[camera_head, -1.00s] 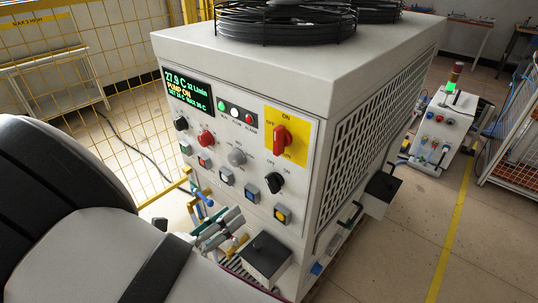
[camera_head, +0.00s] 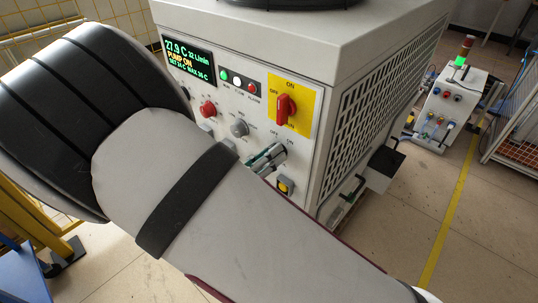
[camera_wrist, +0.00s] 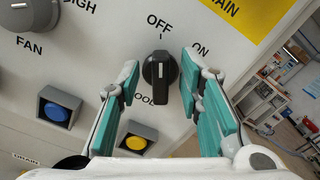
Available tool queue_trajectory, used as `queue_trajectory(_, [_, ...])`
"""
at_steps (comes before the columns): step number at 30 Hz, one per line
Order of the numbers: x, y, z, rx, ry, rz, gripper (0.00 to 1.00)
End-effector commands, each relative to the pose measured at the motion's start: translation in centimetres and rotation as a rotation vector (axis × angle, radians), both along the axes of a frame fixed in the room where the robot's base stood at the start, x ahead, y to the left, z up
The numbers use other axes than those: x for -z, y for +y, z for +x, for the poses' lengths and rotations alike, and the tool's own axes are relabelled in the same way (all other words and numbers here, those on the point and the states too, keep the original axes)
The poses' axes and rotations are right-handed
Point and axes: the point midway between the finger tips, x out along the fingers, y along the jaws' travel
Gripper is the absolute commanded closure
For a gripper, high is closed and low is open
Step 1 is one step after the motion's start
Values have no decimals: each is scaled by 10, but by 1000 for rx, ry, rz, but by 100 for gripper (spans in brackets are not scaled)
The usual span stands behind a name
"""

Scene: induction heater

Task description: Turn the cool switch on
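The cool switch (camera_wrist: 160,70) is a black rotary knob on the white panel, in the wrist view. Its handle stands upright in line with the OFF label; the ON label is up and to its right. The word below it is partly hidden. My gripper (camera_wrist: 163,88) is open, one teal-padded finger on each side of the knob. Gaps show between the knob and both fingers; the depth between them is hard to tell. In the head view my gripper (camera_head: 268,158) is at the panel and hides the knob.
A yellow lit button (camera_wrist: 136,143) and a blue button (camera_wrist: 54,112) sit below the knobs. A grey fan knob (camera_wrist: 28,14) is at upper left. The red main switch (camera_head: 285,108) is above my gripper, and a red knob (camera_head: 208,109) is left.

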Motion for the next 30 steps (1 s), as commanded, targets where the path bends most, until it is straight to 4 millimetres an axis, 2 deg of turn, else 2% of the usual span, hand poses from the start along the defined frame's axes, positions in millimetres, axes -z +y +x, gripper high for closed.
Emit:
queue_trajectory(9, [0, -2, 3, 1, 0, 0, 67])
queue_trajectory(10, [0, -2, 2, 1, 0, 0, 69])
queue_trajectory(14, [0, -2, 2, 1, 0, 0, 98])
queue_trajectory(15, [0, -2, 2, 0, 0, 0, 100])
queue_trajectory(30, [0, -2, 2, 0, -57, 73, 100])
